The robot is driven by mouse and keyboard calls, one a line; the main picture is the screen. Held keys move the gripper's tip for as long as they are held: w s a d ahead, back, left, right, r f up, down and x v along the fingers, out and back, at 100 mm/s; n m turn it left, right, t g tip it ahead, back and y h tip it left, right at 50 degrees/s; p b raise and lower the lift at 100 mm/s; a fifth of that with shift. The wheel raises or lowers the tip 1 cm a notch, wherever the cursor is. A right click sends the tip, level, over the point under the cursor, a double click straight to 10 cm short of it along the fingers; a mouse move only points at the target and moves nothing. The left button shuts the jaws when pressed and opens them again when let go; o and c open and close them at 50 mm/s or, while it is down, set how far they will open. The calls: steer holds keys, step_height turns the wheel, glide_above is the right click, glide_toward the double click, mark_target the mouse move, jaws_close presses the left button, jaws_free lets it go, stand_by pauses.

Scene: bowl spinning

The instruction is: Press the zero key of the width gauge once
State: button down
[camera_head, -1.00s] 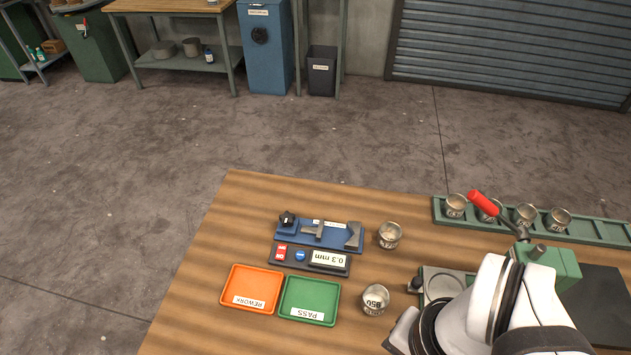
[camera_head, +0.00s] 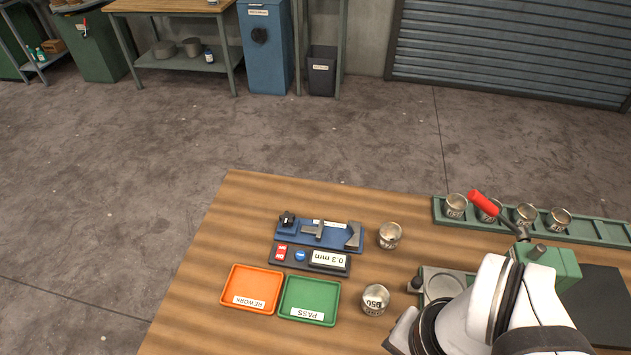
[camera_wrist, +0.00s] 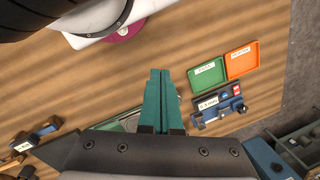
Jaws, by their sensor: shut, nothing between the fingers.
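The width gauge has a blue base (camera_head: 290,238) with grey jaws. In front of it is a dark console (camera_head: 340,270) with a display (camera_head: 328,260) reading 0.3 mm upside down. The console carries a red key (camera_head: 281,253) and a round blue key (camera_head: 300,255); their labels are too small to read surely. In the wrist view the blue key (camera_wrist: 224,95) and red key (camera_wrist: 237,91) lie right of my gripper (camera_wrist: 160,72). My gripper's teal fingers are shut and empty, apart from the gauge. In the head view I cannot make out the fingertips.
An orange REWORK tray (camera_head: 223,296) and a green PASS tray (camera_head: 283,300) stand before the console. A green rack (camera_head: 600,232) holds several more. A red-handled green device (camera_head: 555,265) stands at right.

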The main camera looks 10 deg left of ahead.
steer(key=w+a+m+y, duration=0.4)
steer(key=w+a+m, duration=0.2)
steer(key=w+a, duration=0.15)
steer(key=m+t+y, duration=0.3)
steer(key=m+t, duration=0.1)
steer(key=m, duration=1.6)
glide_above(300, 256)
steer(key=d, duration=0.1)
step_height(300, 256, down, 9)
steer(key=shift+s+f, duration=0.15)
steer(key=shift+f, duration=0.05)
steer(key=shift+f, duration=4.4)
steer(key=shift+f, duration=0.4)
